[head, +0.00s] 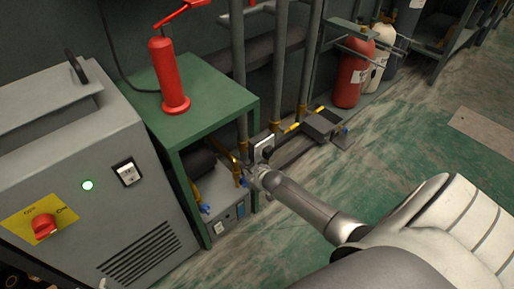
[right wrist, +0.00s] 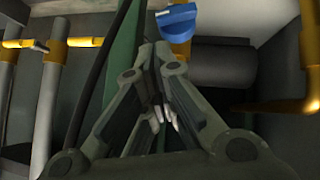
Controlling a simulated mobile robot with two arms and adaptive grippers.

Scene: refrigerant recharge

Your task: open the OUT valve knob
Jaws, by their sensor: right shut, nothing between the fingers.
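A blue valve knob (right wrist: 177,22) on a brass fitting (right wrist: 181,48) shows at the top of the right wrist view, just past the fingertips of my right gripper (right wrist: 160,52). The gripper's fingers are drawn together with nothing between them. I cannot tell whether the tips touch the knob. In the head view, my right gripper (head: 249,171) is by the green stand's right front leg, next to a blue knob (head: 243,182). Another blue knob (head: 205,209) is lower left at the grey unit. No OUT label is readable. My left gripper is not in view.
The green stand (head: 205,98) carries a red cylinder (head: 165,75) and covers a grey unit (head: 217,205). A grey cabinet (head: 90,150) with a red switch stands left. Vertical pipes (head: 281,60) rise behind the gripper. Green floor (head: 400,140) is open at right.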

